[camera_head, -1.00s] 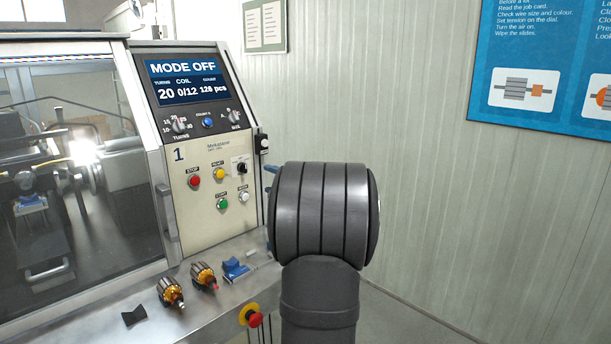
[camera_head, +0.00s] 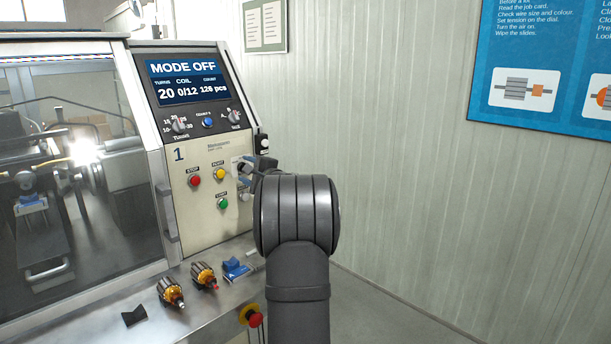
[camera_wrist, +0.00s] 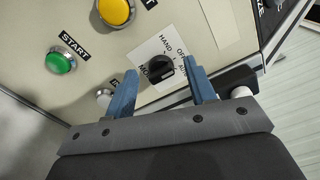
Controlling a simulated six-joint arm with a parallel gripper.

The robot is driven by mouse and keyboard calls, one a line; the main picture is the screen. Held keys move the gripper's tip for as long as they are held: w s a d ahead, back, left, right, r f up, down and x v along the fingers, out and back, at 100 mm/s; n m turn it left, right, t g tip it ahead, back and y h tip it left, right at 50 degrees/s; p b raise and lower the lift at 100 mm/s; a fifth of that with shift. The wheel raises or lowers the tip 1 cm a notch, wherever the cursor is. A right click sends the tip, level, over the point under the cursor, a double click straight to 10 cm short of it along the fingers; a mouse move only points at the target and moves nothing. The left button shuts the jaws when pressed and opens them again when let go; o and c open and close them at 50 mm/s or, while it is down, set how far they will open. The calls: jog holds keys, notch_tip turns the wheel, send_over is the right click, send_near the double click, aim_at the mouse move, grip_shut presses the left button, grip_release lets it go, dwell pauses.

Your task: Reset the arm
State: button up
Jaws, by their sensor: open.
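My gripper (camera_wrist: 165,92) is open in the wrist view, with its two blue fingers on either side of a black rotary knob (camera_wrist: 160,68). The knob sits on a white plate lettered HAND, OFF and AUTO; I cannot tell whether the fingers touch it. In the head view my grey wrist stands right of the control panel (camera_head: 192,160), and my gripper (camera_head: 243,172) reaches to the panel's right side and hides the knob there. The screen (camera_head: 186,80) reads MODE OFF.
Red stop button (camera_head: 195,181), yellow button (camera_head: 220,174) and green start button (camera_head: 223,203) are on the panel. Two armatures (camera_head: 170,292) (camera_head: 204,275) and a blue holder (camera_head: 235,268) stand on the ledge below. A red emergency button (camera_head: 255,320) is at the ledge front.

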jog(key=s+d+m, duration=0.5)
jog(key=shift+s+d, duration=0.25)
jog(key=shift+d, duration=0.1)
dwell(0.4)
jog(key=shift+r, duration=0.1)
dwell(2.4)
